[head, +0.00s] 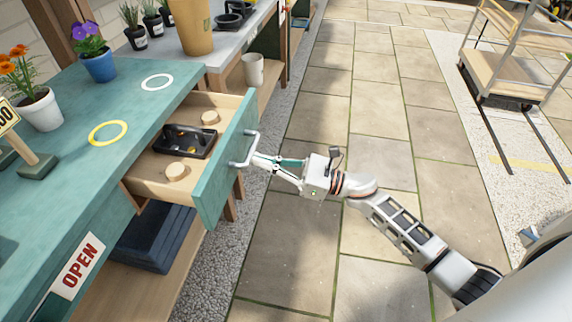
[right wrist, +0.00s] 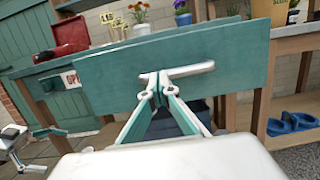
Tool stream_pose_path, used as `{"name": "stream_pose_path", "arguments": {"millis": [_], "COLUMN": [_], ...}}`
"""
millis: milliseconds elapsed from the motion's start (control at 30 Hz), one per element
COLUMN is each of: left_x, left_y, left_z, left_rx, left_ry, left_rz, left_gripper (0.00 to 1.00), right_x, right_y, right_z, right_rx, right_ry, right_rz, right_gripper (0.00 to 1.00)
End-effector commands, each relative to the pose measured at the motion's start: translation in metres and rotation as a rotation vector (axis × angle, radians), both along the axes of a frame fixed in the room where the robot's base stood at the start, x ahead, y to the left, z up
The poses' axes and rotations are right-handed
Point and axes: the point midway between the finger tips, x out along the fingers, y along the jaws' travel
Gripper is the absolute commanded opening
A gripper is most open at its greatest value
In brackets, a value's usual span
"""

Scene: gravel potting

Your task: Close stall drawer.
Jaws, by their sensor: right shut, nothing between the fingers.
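The stall drawer (head: 223,165) is pulled out from the teal stall counter. Its teal front also shows in the right wrist view (right wrist: 215,85). A pale bar handle (head: 245,150) is fixed on the front. My right gripper (head: 254,160) is shut with nothing between its fingers. Its fingertips are at the handle; in the right wrist view they appear right against the bar (right wrist: 190,70), but exact contact is hard to tell. A black tray (head: 185,141) with small items and two round wooden pieces lie in the drawer. My left gripper (right wrist: 58,150) shows at the left, fingers apart.
The stall counter (head: 75,85) carries flower pots, a yellow ring (head: 108,132), a white ring (head: 157,82) and a sign. Dark folded stacks (head: 150,240) lie on the shelf below the drawer. A cart (head: 510,75) stands at the far right. Paving around my right arm is clear.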

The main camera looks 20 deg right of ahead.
Motion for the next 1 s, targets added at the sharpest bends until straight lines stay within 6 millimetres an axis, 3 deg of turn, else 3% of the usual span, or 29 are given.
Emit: {"name": "stream_pose_path", "arguments": {"millis": [67,500,700,1000], "left_x": [-0.005,0.002,0.011,0.015], "left_y": [-0.001,-0.012,-0.028,-0.035], "left_z": [-0.008,-0.007,0.005,0.014], "left_rx": [-0.002,-0.038,-0.086,-0.113], "left_ry": [0.014,-0.001,-0.034,-0.051], "left_rz": [-0.004,-0.009,-0.012,-0.007], "left_gripper": [0.97,0.97,0.97,0.97], "right_x": [0.012,0.076,0.095,0.107], "right_y": [0.021,0.115,0.142,0.159], "right_z": [-0.008,-0.007,-0.005,-0.001], "right_rx": [0.002,0.002,0.000,0.000], "right_ry": [0.007,0.008,0.006,0.001], "right_rz": [0.002,0.002,0.001,0.000], "right_gripper": [0.00,0.00,0.00,0.00]}}
